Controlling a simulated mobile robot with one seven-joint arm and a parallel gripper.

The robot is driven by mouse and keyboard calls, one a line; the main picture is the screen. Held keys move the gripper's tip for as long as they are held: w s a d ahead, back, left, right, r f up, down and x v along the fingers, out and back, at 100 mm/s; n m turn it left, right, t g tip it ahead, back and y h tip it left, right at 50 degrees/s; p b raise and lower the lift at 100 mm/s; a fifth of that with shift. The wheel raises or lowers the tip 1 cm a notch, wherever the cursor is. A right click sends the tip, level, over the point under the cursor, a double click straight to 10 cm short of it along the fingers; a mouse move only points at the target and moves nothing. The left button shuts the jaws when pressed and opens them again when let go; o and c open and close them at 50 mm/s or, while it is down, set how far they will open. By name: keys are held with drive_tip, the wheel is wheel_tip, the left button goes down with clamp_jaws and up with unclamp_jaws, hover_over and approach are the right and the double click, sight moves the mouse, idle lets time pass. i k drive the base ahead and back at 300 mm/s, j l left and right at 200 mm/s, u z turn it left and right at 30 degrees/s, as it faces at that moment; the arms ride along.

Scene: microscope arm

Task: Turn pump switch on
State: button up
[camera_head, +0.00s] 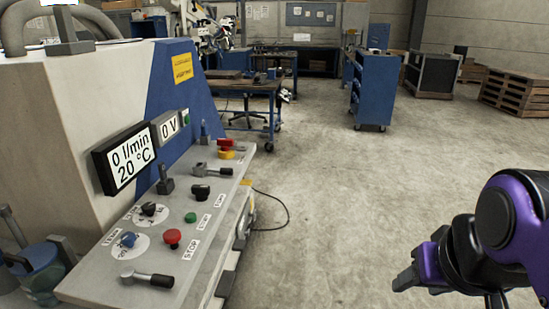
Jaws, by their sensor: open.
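A sloped grey control panel (222,209) stands at the left with several controls. A black knob (148,208) and a blue knob (128,239) each sit on a white dial. A black switch knob (200,191) sits above a green button (190,217), and a red button (172,238) is beside the "STOP" label. The other labels are too small to read, so I cannot tell which control is the pump switch. A display (124,157) reads "0 l/min" and "20 °C". My gripper (416,268) is open at the lower right, well apart from the panel, over bare floor.
A small display (168,125) reads "0 V". A black cable (282,213) lies on the floor beside the panel. A blue cabinet (370,92) and pallets (515,92) stand far back. The middle floor is clear.

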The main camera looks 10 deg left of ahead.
sight(201, 192)
drive_tip(key=i+u, duration=0.3)
drive_tip(key=u, duration=0.2)
drive_tip(key=i+l+u, duration=0.2)
drive_tip(key=u, duration=0.25)
drive_tip(key=i+l+u, duration=0.25)
drive_tip(key=u, duration=0.25)
drive_tip(key=i+l+u, duration=0.25)
drive_tip(key=u, duration=0.25)
drive_tip(key=l, duration=0.1)
